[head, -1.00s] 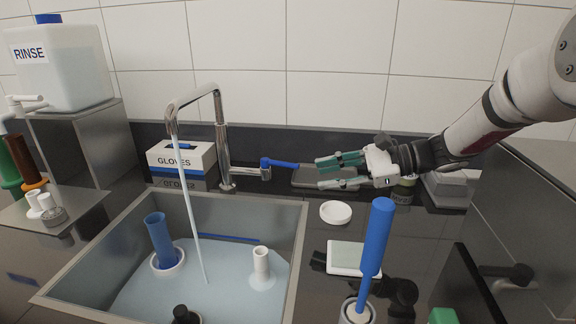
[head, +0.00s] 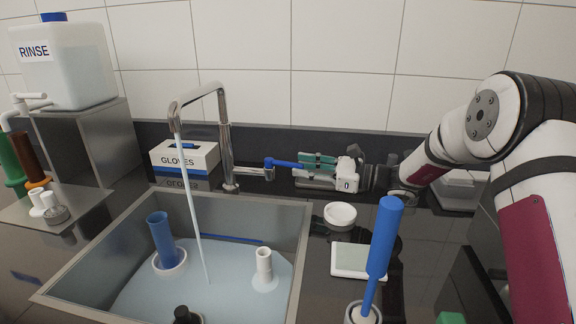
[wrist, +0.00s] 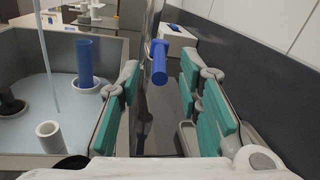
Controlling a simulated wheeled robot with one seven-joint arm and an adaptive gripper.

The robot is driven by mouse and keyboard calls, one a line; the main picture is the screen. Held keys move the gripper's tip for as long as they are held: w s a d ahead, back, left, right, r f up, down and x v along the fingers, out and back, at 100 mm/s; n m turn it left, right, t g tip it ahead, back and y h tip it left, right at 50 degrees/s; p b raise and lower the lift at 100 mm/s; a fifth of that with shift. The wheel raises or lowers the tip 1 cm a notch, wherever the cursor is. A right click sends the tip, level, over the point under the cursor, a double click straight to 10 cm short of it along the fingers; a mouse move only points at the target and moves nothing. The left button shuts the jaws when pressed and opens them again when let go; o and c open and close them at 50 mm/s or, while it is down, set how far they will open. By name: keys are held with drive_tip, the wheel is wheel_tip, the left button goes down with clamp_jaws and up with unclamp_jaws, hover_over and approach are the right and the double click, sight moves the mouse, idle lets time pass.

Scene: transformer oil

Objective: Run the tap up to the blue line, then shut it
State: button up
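The chrome tap (head: 226,140) stands behind the sink, and a stream of water (head: 190,210) runs from its spout into the sink (head: 300,235). Its blue lever (head: 286,164) points right, towards my gripper. My gripper (head: 310,167) is open at the lever's free end. In the wrist view the lever (wrist: 159,62) shows between the green-padded fingers (wrist: 160,85), apart from both. The blue line (head: 232,239) runs along the sink's back wall. The water surface (head: 225,275) lies close to it; I cannot tell the exact gap.
A blue cylinder (head: 162,238) and a white tube (head: 264,265) stand in the water. A gloves box (head: 185,157) is left of the tap. A blue-handled tool (head: 382,240), a white dish (head: 340,215) and a white square pad (head: 352,260) are on the dark counter.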

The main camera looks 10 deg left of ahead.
sight(273, 162)
drive_tip(key=shift+x, duration=2.5)
clamp_jaws()
